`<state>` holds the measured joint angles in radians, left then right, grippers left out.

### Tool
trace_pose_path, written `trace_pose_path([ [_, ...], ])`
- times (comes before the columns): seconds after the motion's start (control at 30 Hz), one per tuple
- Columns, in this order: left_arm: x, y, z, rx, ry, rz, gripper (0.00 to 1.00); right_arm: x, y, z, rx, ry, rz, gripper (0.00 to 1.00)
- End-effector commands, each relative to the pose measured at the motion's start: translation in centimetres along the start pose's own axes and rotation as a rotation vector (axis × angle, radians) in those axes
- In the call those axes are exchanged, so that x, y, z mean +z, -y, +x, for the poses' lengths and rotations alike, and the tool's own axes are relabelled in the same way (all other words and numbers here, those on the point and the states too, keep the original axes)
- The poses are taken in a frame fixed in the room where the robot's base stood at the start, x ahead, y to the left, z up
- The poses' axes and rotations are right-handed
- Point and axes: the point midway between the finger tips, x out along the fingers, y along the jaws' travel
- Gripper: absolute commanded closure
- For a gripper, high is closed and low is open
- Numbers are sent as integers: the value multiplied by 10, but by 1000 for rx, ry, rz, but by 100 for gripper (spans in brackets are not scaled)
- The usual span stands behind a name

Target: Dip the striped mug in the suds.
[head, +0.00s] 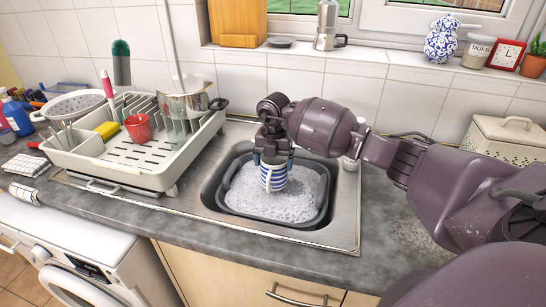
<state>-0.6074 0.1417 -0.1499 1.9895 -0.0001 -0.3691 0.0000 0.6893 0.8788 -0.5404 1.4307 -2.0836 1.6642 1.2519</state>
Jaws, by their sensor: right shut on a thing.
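The blue and white striped mug (273,178) is upright over the sink, inside the dark basin's outline. My right gripper (273,158) points down and is shut on the mug at its upper part. White suds (253,202) fill the dark grey basin (271,229) in the steel sink. The mug's lower end is at or just above the suds; I cannot tell whether it touches them. My left gripper is not in view.
A dish rack (130,176) with a red cup (138,128), a yellow sponge (107,130) and a steel pot (188,98) stands left of the sink. A cream bread bin (505,143) is at the right. The worktop in front of the sink is clear.

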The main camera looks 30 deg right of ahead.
Motion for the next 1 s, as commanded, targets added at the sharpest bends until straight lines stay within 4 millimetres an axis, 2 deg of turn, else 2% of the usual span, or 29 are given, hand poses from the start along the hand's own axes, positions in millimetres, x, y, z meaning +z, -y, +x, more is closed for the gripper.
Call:
trace_pose_path([
  [0.6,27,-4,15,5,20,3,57,0,0,61,-2,-1,1,52],
  [1.0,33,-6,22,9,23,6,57,0,0,100,-2,-1,1,52],
])
